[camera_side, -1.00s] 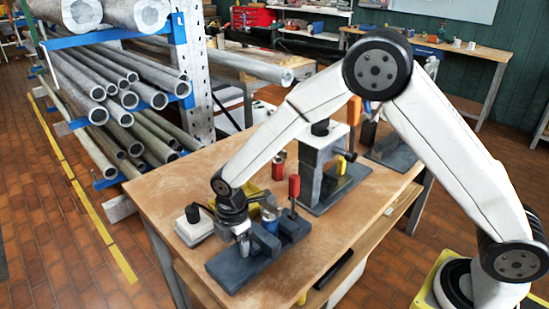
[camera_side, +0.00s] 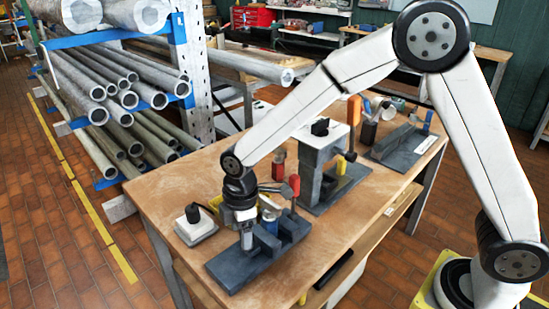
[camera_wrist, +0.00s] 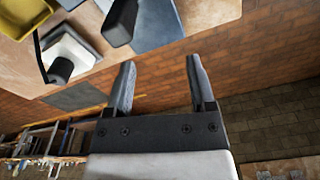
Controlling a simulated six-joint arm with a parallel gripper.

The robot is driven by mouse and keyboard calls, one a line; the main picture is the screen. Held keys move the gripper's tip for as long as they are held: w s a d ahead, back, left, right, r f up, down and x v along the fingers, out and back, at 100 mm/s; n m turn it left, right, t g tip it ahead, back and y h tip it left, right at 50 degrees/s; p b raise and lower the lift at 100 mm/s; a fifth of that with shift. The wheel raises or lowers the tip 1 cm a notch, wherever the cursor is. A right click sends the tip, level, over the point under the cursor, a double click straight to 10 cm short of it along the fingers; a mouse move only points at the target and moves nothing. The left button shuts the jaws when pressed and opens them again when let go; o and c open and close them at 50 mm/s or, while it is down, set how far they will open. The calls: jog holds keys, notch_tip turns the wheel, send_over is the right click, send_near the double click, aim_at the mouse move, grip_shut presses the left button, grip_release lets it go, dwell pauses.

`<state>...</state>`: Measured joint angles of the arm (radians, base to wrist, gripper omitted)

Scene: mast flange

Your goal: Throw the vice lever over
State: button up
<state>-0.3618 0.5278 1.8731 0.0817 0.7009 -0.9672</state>
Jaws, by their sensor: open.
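The grey-blue vice (camera_side: 250,268) lies on the near end of the wooden bench in the side view. A red-handled lever (camera_side: 294,186) stands upright at its back right; how it joins the vice is hard to make out. My gripper (camera_side: 247,240) points down over the left part of the vice, to the left of the red handle. I cannot tell whether it touches the vice. In the wrist view my gripper (camera_wrist: 160,78) shows two spread fingers with nothing between them. Grey base (camera_wrist: 158,22) and a dark block (camera_wrist: 120,20) show above the fingers; the red handle is out of that view.
A white box with a black knob (camera_side: 196,226) stands just left of the vice. A grey press-like fixture (camera_side: 325,160) stands behind it, with a flat grey plate (camera_side: 405,148) further right. A yellow bin (camera_wrist: 20,18) is near. The bench front (camera_side: 310,255) is mostly bare.

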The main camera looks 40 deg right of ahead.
jog(key=s+d+r+m+t, duration=0.2)
jog(key=s+d+m, duration=1.1)
jog(key=d, duration=0.3)
jog(key=shift+d+r+m+h, duration=0.2)
jog(key=shift+d+m+h, duration=0.2)
jog(key=shift+m, duration=0.4)
jog(key=shift+w+a, duration=0.1)
jog(key=c, duration=0.7)
jog(key=shift+w+r, duration=0.15)
jog(key=shift+w, duration=0.1)
grip_shut()
jog(key=w+d+r+g, duration=0.1)
jog(key=w+r, duration=0.2)
jog(key=w, duration=0.5)
jog(key=w+d+r+g, duration=0.1)
jog(key=w+r+g, duration=0.1)
jog(key=w, duration=0.6)
jog(key=w+d+r+g, duration=0.1)
jog(key=w+r+g, duration=0.1)
jog(key=w, duration=0.6)
jog(key=shift+v, duration=0.95)
jog(key=shift+w+d, duration=0.1)
jog(key=shift+d, duration=0.1)
